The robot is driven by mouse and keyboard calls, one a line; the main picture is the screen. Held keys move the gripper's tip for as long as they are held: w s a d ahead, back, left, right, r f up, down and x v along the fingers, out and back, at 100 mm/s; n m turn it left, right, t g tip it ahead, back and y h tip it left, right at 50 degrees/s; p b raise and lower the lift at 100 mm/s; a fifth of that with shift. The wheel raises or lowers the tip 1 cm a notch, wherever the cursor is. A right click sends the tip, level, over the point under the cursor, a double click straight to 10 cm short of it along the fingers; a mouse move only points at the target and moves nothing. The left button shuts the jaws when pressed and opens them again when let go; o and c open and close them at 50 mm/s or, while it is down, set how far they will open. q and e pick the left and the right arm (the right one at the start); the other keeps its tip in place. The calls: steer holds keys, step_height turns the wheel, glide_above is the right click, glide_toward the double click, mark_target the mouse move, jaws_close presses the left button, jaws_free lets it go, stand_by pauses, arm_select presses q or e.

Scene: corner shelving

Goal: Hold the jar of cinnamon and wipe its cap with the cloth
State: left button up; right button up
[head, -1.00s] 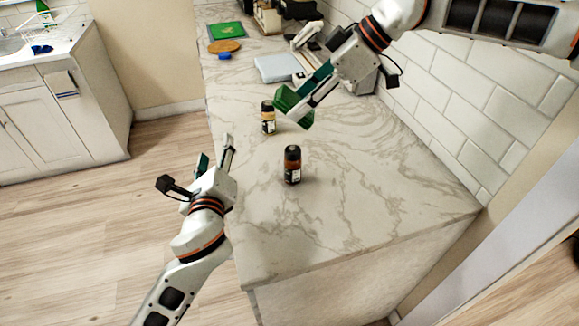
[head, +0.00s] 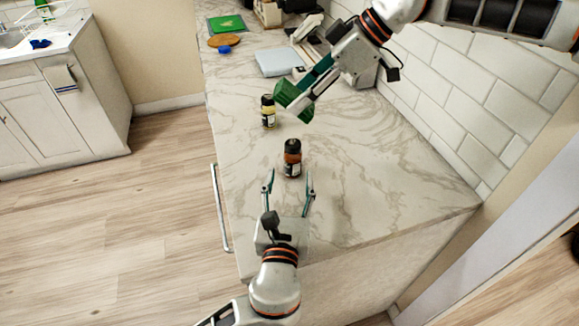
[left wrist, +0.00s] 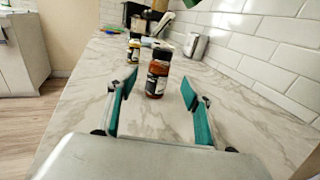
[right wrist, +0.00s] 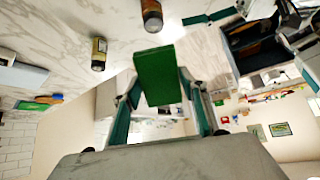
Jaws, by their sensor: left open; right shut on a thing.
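A jar with reddish-brown contents and a dark cap (head: 292,158) stands upright on the marble counter; it also shows in the left wrist view (left wrist: 158,76). A second jar with yellowish contents (head: 268,112) stands behind it to the left. I cannot read either label. My left gripper (head: 289,178) is open, its fingers pointing at the reddish-brown jar from the near side, with the jar just beyond the fingertips. My right gripper (head: 300,100) is shut on a green block-shaped cloth (right wrist: 158,75), held above the counter right of the yellowish jar.
The marble counter (head: 350,215) is clear at the right and front. A tiled wall (head: 450,110) bounds it on the right. A pale blue board (head: 279,62), a round brown board (head: 223,41) and appliances stand farther back.

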mark_target(292, 165)
arm_select(q)
steer(key=shift+f, duration=0.95)
steer(key=w, duration=0.7)
steer(key=shift+w+d, duration=0.3)
steer(key=c, duration=1.3)
steer(key=shift+o, duration=0.2)
steer(key=o, duration=1.1)
steer(key=c, duration=1.1)
